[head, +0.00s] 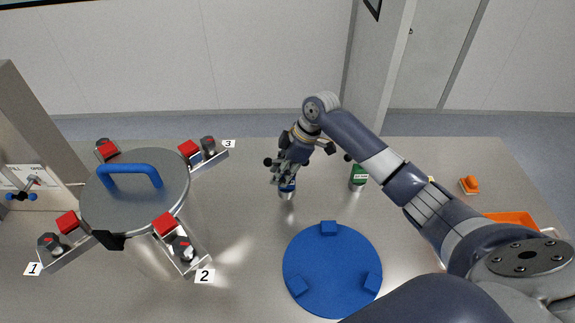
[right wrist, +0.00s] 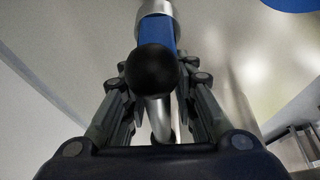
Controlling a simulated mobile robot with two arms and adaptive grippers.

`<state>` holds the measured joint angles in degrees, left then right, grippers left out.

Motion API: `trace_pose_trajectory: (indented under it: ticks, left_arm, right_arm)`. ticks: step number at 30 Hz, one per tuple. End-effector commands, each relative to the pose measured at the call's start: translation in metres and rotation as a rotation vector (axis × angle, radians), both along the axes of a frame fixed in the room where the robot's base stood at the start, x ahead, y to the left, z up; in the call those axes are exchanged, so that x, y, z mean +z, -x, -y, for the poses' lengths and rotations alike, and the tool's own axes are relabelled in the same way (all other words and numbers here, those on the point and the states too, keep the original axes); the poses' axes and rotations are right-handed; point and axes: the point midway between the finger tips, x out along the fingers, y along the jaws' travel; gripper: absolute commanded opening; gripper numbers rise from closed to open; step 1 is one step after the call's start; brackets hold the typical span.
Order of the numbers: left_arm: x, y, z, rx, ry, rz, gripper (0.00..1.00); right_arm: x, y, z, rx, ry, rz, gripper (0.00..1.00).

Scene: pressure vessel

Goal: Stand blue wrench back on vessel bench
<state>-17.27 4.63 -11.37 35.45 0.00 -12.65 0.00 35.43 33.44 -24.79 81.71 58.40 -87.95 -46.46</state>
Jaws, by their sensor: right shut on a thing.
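My right gripper (head: 280,174) is over the bench, right of the vessel, with its fingers pointing down. It is shut on the blue wrench (head: 288,186), which has a blue band and a silver lower end. In the right wrist view the wrench's blue band (right wrist: 160,33) and silver end show beyond a black ball, with the gripper fingers on both sides. The wrench looks about upright, its silver end at or just above the bench (head: 235,215); I cannot tell whether it touches. My left gripper is not in view.
The vessel (head: 140,205) with its blue-handled lid and numbered clamps stands at left. A blue round plate (head: 333,265) with three blocks lies in front. A green-banded piece (head: 358,178) stands to the right, and an orange tray (head: 512,221) lies farther right, beyond my arm.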

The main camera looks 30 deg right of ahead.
Motion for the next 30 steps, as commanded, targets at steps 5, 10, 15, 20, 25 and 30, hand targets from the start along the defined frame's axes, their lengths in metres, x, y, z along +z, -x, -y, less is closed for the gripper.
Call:
trace_pose_trajectory:
  ticks: [5, 10, 15, 20, 25, 30]
  left_arm:
    - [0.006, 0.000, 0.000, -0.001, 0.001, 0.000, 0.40]
    - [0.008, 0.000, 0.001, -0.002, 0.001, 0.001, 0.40]
    - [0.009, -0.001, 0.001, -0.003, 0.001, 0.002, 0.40]
    - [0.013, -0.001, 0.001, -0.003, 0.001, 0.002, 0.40]
    - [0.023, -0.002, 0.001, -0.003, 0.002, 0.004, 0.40]
    - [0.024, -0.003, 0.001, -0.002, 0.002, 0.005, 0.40]
  right_arm:
    - [0.001, -0.021, 0.018, -0.003, -0.002, 0.003, 0.00]
    - [-0.001, -0.034, 0.029, -0.002, -0.003, 0.004, 0.00]
    - [-0.003, -0.039, 0.034, 0.000, -0.001, 0.004, 0.00]
    - [-0.006, -0.044, 0.039, -0.001, -0.002, -0.001, 0.00]
    - [-0.030, -0.043, 0.038, -0.002, -0.001, 0.001, 0.00]
    - [-0.039, -0.044, 0.039, -0.001, 0.001, 0.004, 0.00]
